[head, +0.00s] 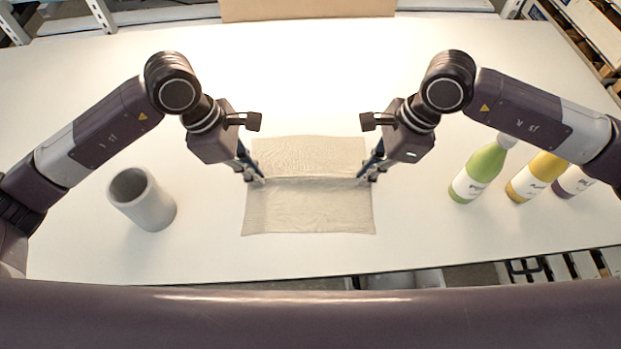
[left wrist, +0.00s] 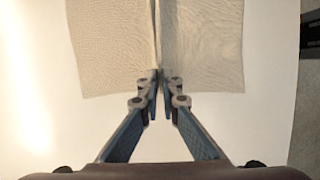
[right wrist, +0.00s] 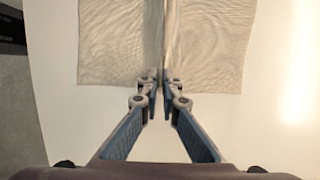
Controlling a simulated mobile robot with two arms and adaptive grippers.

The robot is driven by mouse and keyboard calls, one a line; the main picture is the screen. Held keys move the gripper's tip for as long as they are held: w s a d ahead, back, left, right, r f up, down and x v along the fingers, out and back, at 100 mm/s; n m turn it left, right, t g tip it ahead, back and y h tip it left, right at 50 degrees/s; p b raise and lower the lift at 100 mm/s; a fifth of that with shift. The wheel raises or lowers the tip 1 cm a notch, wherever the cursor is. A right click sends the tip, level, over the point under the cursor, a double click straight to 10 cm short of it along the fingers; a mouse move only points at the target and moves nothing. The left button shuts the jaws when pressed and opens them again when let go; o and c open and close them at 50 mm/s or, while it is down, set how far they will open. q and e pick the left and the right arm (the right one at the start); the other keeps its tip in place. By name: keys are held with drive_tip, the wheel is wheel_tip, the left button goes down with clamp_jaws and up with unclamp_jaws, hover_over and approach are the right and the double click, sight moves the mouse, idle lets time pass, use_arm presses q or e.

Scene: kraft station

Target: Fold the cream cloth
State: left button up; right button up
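The cream cloth (head: 308,210) lies on the white table in front of me, with a raised crease running across its middle from left to right. My left gripper (head: 259,181) is at the left end of this crease. In the left wrist view its fingertips (left wrist: 159,80) are close together with the crease of the cloth (left wrist: 110,45) between them. My right gripper (head: 364,180) is at the right end of the crease. In the right wrist view its fingertips (right wrist: 160,78) are also drawn together around the crease of the cloth (right wrist: 205,45).
A grey cup (head: 143,200) stands at the left of the table. A green bottle (head: 478,174), a yellow bottle (head: 535,178) and a purple one (head: 571,182) stand at the right. A cardboard box (head: 308,9) is at the back edge. The table around the cloth is clear.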

use_arm(q)
drive_tip(key=shift+f, duration=0.1)
clamp_jaws()
use_arm(e)
drive_tip(key=shift+f, duration=0.15)
clamp_jaws()
use_arm(q)
drive_tip(key=shift+s, duration=0.1)
